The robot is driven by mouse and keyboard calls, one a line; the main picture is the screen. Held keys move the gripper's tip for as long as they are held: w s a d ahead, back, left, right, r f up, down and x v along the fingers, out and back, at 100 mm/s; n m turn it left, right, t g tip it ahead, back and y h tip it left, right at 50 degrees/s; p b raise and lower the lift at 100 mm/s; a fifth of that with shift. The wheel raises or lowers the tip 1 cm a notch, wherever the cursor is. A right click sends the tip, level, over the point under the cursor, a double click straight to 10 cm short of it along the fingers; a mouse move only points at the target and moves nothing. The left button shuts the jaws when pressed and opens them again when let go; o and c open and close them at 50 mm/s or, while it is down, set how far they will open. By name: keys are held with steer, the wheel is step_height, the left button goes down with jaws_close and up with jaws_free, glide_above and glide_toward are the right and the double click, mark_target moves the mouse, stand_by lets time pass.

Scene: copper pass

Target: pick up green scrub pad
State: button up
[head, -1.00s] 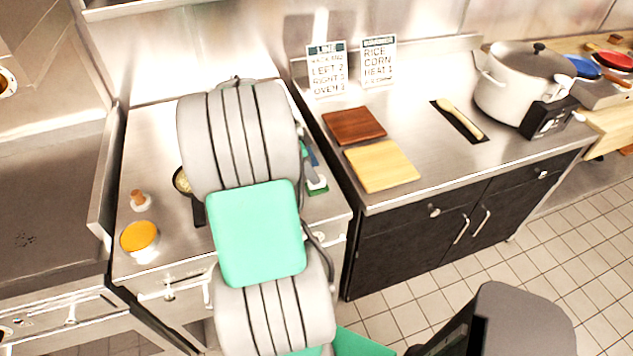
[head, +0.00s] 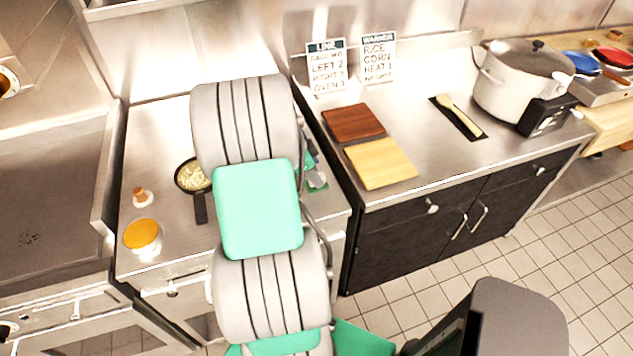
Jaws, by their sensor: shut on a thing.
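My arm reaches down over the steel counter left of centre and covers much of it. Only a small grey part of what looks like my gripper (head: 316,177) shows past the arm's right side, low over the counter. A thin sliver of green, the green scrub pad (head: 319,188), shows right under it near the counter's right edge. My gripper is shut on the pad. The fingertips and most of the pad are hidden, and I cannot tell whether the pad touches the counter.
A pan (head: 192,176) with pale food, an orange-topped tub (head: 142,236) and a small shaker (head: 141,197) stand left of my arm. Brown (head: 353,122) and yellow (head: 381,163) boards, a wooden spoon (head: 460,117) and a large pot (head: 520,85) are on the right counter.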

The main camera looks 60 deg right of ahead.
jaws_close()
steer(key=shift+r, duration=0.25)
step_height(320, 180, up, 2)
steer(key=shift+w+d+r+b, duration=0.1)
steer(key=shift+r+b, duration=0.05)
steer(key=shift+b, duration=0.7)
steer(key=a+r+b, duration=0.2)
steer(key=a+r, duration=0.8)
steer(key=a, duration=0.4)
steer(key=shift+s, duration=0.25)
steer(key=shift+a+r, duration=0.1)
